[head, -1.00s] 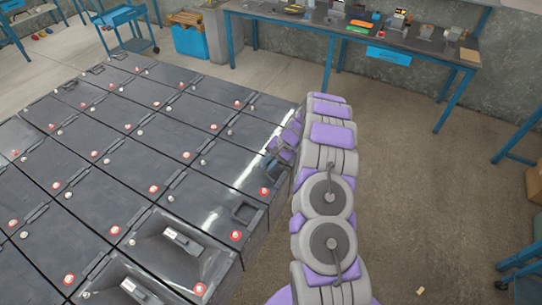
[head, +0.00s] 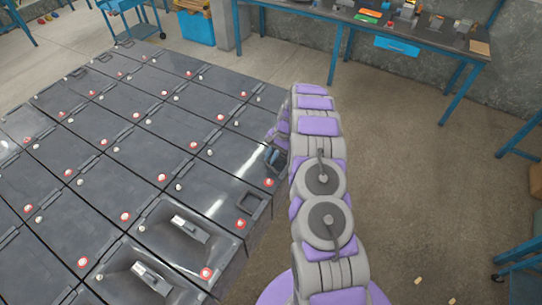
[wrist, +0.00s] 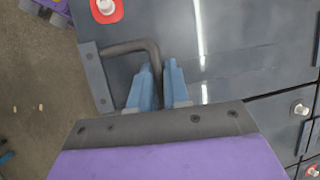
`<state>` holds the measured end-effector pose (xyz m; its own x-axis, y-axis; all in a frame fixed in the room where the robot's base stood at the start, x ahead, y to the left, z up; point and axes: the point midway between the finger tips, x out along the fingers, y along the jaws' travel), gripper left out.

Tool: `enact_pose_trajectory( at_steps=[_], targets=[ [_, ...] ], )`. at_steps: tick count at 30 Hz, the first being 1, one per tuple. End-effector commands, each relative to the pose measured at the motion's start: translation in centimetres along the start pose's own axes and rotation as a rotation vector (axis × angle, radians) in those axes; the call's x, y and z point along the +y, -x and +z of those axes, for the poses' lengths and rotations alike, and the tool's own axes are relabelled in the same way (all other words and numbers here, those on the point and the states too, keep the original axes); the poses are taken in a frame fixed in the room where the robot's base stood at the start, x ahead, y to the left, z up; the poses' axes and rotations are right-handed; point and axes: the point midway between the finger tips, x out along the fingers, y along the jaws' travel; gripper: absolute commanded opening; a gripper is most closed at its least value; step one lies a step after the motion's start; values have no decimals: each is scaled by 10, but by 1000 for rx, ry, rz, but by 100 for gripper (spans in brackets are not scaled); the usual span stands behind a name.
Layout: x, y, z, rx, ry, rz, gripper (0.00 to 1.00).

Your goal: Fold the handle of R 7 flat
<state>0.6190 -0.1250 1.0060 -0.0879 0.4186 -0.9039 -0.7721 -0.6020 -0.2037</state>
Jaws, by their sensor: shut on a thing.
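My gripper (wrist: 161,85) has its two blue fingers closed around one leg of a dark, bent-rod handle (wrist: 128,46) in the wrist view. The handle runs from a grey end plate (wrist: 92,70) on the edge of a dark battery (wrist: 240,45), turns a corner and passes between the fingers. It looks raised from the lid, but its exact angle is hard to tell. In the head view my gripper (head: 272,155) is at the right edge of the battery block, partly hidden by my arm. No R 7 label is readable.
Several dark batteries (head: 130,185) with red and white terminals stand in tight rows. Another square handle (head: 250,203) shows at the block's near right corner, by two recessed lids with pale bars. A workbench (head: 350,14) stands behind; the floor at right is mostly clear.

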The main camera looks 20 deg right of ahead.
Motion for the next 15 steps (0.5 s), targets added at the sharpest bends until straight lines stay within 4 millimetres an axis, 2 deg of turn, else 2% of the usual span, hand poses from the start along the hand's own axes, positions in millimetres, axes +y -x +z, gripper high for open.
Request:
enact_pose_trajectory(
  at_steps=[1, 7, 15],
  targets=[
    [2, -1, 1, -5, -2, 4, 17],
    [1, -1, 0, -3, -1, 2, 36],
    [0, 0, -1, -1, 0, 0, 37]
  ],
)
